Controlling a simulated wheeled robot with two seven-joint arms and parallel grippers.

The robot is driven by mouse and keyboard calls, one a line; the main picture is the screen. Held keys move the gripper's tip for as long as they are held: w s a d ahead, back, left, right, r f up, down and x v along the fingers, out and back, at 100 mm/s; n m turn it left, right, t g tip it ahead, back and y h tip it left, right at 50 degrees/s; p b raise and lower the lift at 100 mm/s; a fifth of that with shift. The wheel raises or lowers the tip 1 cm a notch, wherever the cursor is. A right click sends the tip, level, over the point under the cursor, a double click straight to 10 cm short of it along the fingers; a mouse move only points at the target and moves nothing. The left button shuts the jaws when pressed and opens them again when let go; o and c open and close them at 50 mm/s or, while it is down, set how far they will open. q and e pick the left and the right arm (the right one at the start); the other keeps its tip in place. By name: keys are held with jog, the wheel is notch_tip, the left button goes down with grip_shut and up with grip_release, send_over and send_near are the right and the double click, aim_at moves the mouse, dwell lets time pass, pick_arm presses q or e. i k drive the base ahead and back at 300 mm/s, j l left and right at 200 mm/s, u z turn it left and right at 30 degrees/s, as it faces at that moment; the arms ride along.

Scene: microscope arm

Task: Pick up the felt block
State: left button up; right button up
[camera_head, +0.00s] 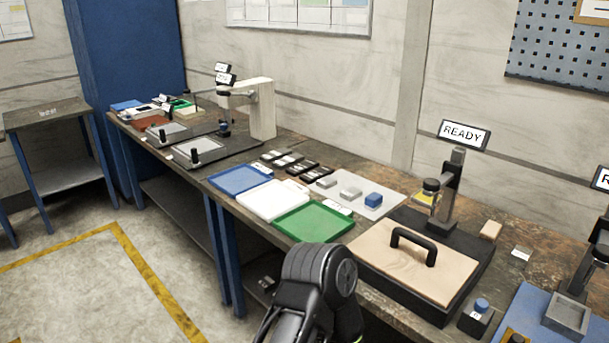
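No label shows which item is the felt block. A small tan block (491,230) lies on the bench behind the right side of a wooden board with a black handle (413,262). Part of one of my arms, black and rounded, rises at the bottom centre in front of the bench. No fingertips of either gripper show.
Blue, white and green trays (313,221) lie along the bench's front edge. A post with a READY sign (464,135) stands behind the board. A small black holder with a blue top (476,317) and a blue mat (540,312) are at right.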

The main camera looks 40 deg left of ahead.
aim_at(372, 202)
jog(key=i+j, duration=0.1)
jog(key=j, duration=0.3)
jog(key=j+u, duration=0.1)
jog(key=j, duration=0.3)
jog(key=i+j, duration=0.15)
jog(key=j, duration=0.25)
jog(key=i+j+u, duration=0.1)
jog(key=j, duration=0.25)
jog(key=i+j, duration=0.1)
jog(key=j, duration=0.3)
jog(key=i+j+u, duration=0.1)
jog(key=j, duration=0.3)
jog(key=i+j+u, duration=0.1)
jog(key=j, duration=0.25)
jog(key=i, duration=0.05)
